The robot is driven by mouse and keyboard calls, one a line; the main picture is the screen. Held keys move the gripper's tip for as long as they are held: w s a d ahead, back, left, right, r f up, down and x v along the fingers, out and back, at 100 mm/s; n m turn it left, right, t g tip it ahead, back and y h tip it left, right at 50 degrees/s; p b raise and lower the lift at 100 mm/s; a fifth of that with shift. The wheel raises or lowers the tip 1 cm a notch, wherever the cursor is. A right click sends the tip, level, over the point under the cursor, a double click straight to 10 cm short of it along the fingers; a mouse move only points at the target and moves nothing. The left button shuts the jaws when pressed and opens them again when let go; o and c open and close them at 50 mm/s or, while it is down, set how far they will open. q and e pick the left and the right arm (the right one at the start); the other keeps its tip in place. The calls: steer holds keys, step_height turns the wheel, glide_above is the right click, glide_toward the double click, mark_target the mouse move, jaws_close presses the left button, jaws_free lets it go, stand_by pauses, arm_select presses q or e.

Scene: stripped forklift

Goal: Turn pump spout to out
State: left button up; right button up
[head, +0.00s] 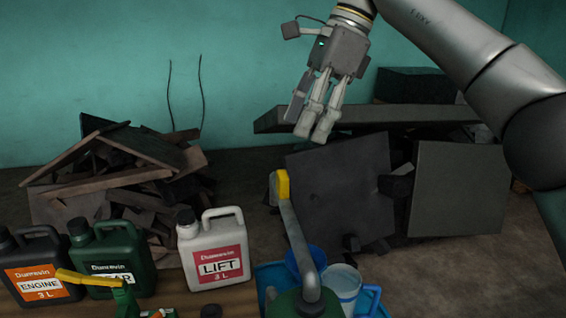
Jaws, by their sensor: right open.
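A grey bent tube with a yellow end piece, which looks like the pump spout (297,238), rises from a green body (304,303) at the bottom edge. It leans up and slightly left, its yellow end (282,184) pointing away from me. The lower part of the green body is cut off by the frame. My right gripper (312,128) hangs fingers down above and a little right of the yellow end. It is open, empty and apart from the spout. My left gripper is not in view.
A blue tray (270,276) holds a blue cup (304,261) and a clear jug (343,283) beside the spout. LIFT (214,250), green (112,262) and ENGINE (40,268) canisters stand left. A yellow-handled green item (88,281) is in front. Scrap piles and dark panels (340,185) lie behind.

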mark_target(283, 174)
steer(key=f, duration=0.1)
steer(key=s+a+f, duration=0.1)
steer(key=f, duration=0.1)
steer(key=s+a+f, duration=0.1)
steer(key=shift+s+a+f, duration=0.1)
steer(key=shift+s+f, duration=0.05)
steer(key=shift+f, duration=0.15)
steer(key=f, duration=0.1)
steer(key=a+f, duration=0.1)
steer(key=shift+w+f+p, duration=0.25)
steer(key=shift+f+p, duration=0.1)
steer(key=shift+x, duration=1.2)
steer(key=shift+c, duration=1.9)
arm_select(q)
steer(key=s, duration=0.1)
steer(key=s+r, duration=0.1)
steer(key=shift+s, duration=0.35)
arm_select(e)
jaws_close()
